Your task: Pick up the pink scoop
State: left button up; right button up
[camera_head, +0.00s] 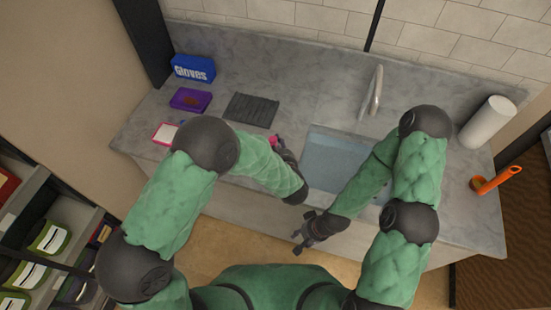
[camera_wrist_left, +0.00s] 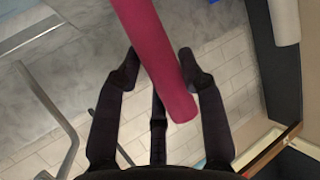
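The pink scoop (camera_head: 273,141) shows in the head view only as a small pink patch beside my left gripper (camera_head: 287,152). In the left wrist view its handle (camera_wrist_left: 158,62) runs from the top edge down between the dark fingers of my left gripper (camera_wrist_left: 160,58). The fingertips close in on both sides of the handle, and a middle finger is partly hidden behind it. The scoop's bowl is out of the wrist view. My right gripper (camera_head: 312,232) hangs empty in front of the counter's front edge; its fingers look spread.
The grey counter (camera_head: 225,75) holds a blue gloves box (camera_head: 193,68), a purple tray (camera_head: 190,99), a dark ribbed mat (camera_head: 251,109) and a red-edged white item (camera_head: 165,133). A sink (camera_head: 326,160), faucet (camera_head: 373,92), paper roll (camera_head: 487,122) and orange scoop (camera_head: 495,180) lie rightward.

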pick_arm(q)
grip_shut()
jog(key=shift+r, duration=0.1)
